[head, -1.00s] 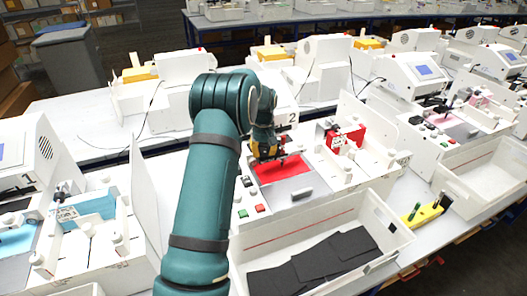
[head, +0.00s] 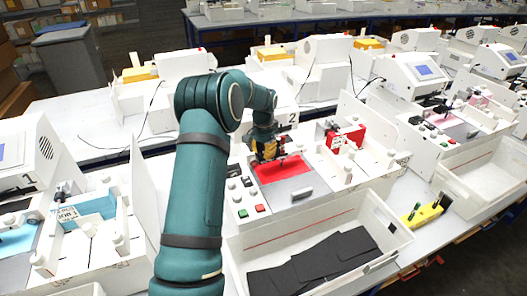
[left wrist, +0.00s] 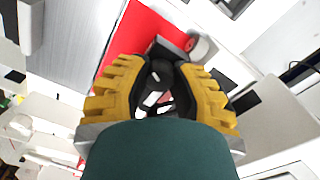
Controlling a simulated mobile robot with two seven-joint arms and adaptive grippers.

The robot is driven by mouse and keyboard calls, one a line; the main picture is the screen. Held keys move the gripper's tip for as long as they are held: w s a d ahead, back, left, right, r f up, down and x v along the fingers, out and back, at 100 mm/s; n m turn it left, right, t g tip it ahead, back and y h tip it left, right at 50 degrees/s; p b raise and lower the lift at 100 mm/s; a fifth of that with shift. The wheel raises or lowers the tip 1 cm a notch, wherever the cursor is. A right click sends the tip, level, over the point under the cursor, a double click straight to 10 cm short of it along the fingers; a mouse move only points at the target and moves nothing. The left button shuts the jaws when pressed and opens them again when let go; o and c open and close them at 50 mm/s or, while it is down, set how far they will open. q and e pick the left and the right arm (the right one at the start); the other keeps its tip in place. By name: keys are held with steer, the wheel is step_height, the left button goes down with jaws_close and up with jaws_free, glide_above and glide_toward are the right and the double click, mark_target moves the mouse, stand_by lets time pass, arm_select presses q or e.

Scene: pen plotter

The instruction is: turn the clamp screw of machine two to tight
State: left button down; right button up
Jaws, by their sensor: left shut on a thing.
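Machine two (head: 292,188), with the "2" sign (head: 292,118), has a red bed and a grey plate at its front. My left gripper (head: 268,158) reaches down over the back of the red bed (head: 285,169). In the left wrist view its yellow fingers (left wrist: 162,78) are closed around a dark piece, the clamp screw (left wrist: 163,72) as far as I can tell. Most of the screw is hidden by the fingers and my wrist. The red bed (left wrist: 140,35) shows beyond the fingers. My right gripper is not in view.
A white bin (head: 385,222) with dark sheets stands in front of machine two. Green and red buttons (head: 260,208) sit at its front left. A red block (head: 345,138) is to the right. Machine one (head: 90,207) stands at left, a yellow tool (head: 425,212) at right.

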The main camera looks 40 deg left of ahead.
mark_target(263, 151)
arm_select(q)
steer(key=shift+m, duration=2.1)
steer(key=c, duration=0.7)
jaws_free()
step_height(263, 151, up, 12)
steer(key=shift+f, duration=0.1)
